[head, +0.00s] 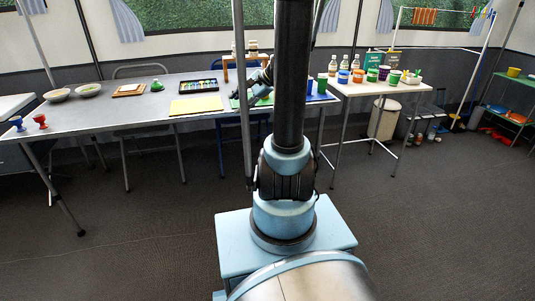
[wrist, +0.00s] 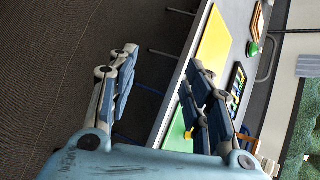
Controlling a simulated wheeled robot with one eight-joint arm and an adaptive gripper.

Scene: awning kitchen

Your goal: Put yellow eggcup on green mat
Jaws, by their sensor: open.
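The green mat (wrist: 179,132) lies on the long table, partly behind my finger in the wrist view. Its edge also shows beside my arm in the head view (head: 236,103). A small yellow piece (wrist: 200,107) shows at my right-hand finger in the wrist view. It may be the yellow eggcup, but it is mostly hidden and I cannot tell its contact with the mat or finger. My gripper (wrist: 163,60) is open, its fingers wide apart with floor and table edge between them. In the head view my arm hides much of this area.
A yellow mat (head: 196,105) and paint box (head: 201,88) lie left of my arm. Blue (head: 17,123) and red (head: 41,121) eggcups stand at the table's left end. Several bottles and paint pots (head: 358,76) fill the right table. The floor in front is clear.

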